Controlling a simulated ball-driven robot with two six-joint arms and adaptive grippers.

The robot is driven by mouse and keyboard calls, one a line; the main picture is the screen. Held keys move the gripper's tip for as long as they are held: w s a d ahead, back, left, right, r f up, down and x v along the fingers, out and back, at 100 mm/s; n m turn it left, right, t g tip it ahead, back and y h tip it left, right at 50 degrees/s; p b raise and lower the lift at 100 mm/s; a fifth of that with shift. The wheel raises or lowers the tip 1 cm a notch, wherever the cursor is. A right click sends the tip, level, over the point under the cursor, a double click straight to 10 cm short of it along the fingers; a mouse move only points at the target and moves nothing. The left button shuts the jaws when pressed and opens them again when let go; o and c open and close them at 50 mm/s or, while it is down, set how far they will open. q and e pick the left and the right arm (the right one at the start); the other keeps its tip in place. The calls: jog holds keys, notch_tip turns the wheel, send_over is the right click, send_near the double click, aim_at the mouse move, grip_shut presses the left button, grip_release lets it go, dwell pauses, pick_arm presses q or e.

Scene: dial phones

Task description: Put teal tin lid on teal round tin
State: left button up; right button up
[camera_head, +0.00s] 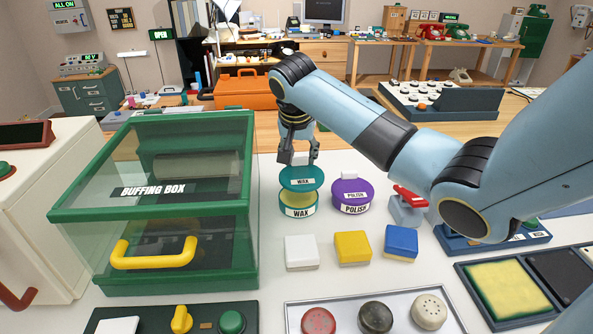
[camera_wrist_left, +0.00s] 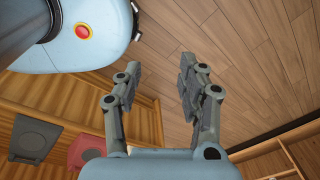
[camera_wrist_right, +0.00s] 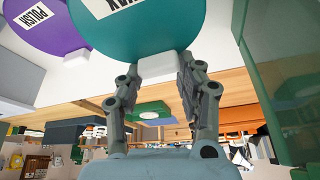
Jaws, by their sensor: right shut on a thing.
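The teal tin lid (camera_head: 302,178) with its WAX label is held by my right gripper (camera_head: 299,157). The gripper is shut on the lid's white tab, which also shows between the fingertips in the right wrist view (camera_wrist_right: 155,66). The teal round tin (camera_head: 298,211), labelled WAX, stands on the white table directly below the lid. Yellow wax shows in the gap between them, so the lid appears apart from the tin. The lid's teal face (camera_wrist_right: 140,25) fills the top of the right wrist view. My left gripper (camera_wrist_left: 158,75) is open and empty, away from the table.
A purple POLISH tin (camera_head: 351,197) stands close on the right. White, yellow (camera_head: 352,247) and blue blocks lie in front. The green buffing box (camera_head: 155,200) stands on the left. A red-topped grey item (camera_head: 408,207) is to the right, under my right arm.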

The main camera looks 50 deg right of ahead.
aim_at(297, 165)
jog(key=shift+w+a+f, duration=0.2)
jog(key=shift+a+f, duration=0.1)
jog(key=shift+f, duration=0.35)
notch_tip(297, 165, down, 3)
jog(key=shift+r, duration=0.2)
jog(key=shift+f, duration=0.25)
jog(key=o, duration=1.1)
jog(key=shift+f, duration=0.1)
pick_arm(q)
jog(key=shift+w+f, duration=0.1)
jog(key=shift+w, duration=0.15)
jog(key=shift+w+r+p, duration=0.2)
jog(key=shift+r+p, duration=0.35)
jog(key=shift+r, duration=0.1)
pick_arm(e)
jog(key=v, duration=1.2)
